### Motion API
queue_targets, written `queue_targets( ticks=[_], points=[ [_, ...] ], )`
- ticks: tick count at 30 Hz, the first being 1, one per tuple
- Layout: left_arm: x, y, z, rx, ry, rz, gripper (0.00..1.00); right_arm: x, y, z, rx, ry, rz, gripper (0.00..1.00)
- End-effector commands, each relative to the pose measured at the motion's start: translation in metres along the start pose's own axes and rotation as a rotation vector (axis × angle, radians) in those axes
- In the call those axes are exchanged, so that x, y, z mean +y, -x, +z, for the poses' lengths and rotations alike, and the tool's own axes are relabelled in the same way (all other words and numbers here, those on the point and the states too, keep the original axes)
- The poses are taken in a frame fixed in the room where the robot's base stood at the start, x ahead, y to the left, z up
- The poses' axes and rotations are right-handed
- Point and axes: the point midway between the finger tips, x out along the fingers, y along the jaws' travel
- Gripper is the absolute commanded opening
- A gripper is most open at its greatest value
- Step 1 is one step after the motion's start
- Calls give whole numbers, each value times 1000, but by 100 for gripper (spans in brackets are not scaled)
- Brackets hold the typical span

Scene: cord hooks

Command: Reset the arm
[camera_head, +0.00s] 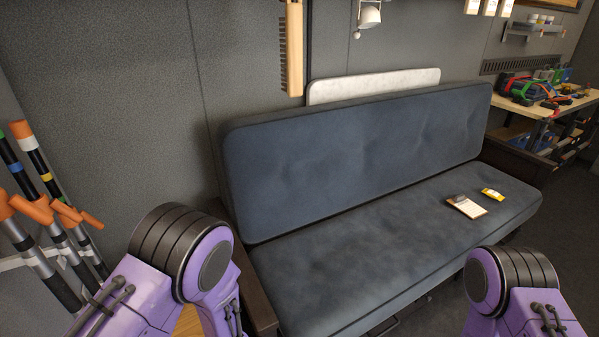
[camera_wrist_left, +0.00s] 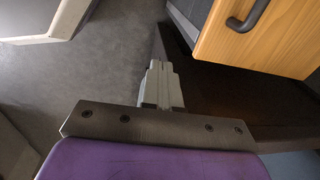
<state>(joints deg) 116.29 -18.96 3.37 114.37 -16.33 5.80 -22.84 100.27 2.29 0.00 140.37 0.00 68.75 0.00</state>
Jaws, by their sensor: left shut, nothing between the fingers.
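In the left wrist view my left gripper (camera_wrist_left: 160,72) has its two pale grey fingers together, with nothing between them. It points over grey floor, beside a dark edge. In the head view only purple and black links of my two arms show, the left one at the lower left and the right one at the lower right. Neither gripper shows there, and my right gripper is in no view.
A dark blue sofa (camera_head: 345,260) fills the middle, with a notepad (camera_head: 466,206) and a yellow item (camera_head: 492,194) on its seat. Orange-tipped poles (camera_head: 40,165) stand at left. A workbench (camera_head: 535,105) stands at right. A wooden panel with handle (camera_wrist_left: 265,35) is near my left gripper.

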Motion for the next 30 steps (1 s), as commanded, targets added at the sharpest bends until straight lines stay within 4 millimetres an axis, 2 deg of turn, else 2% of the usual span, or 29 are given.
queue_targets(
  ticks=[2,3,5,8,9,12,15,18,30],
  points=[
    [-4,1,-10,82,141,-32,0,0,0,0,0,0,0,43],
    [-6,3,-11,141,266,-54,0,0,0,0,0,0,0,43],
    [-8,4,2,226,524,-83,0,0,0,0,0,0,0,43],
    [-1,6,61,308,1013,-158,0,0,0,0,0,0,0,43],
    [6,9,94,313,1195,-207,0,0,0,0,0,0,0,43],
    [29,17,157,265,1444,-303,0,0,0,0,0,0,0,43],
    [54,18,190,176,1513,-319,0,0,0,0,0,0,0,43],
    [67,15,202,132,1535,-312,0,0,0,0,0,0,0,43],
    [68,15,202,129,1534,-311,0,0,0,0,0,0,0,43]
  ],
)
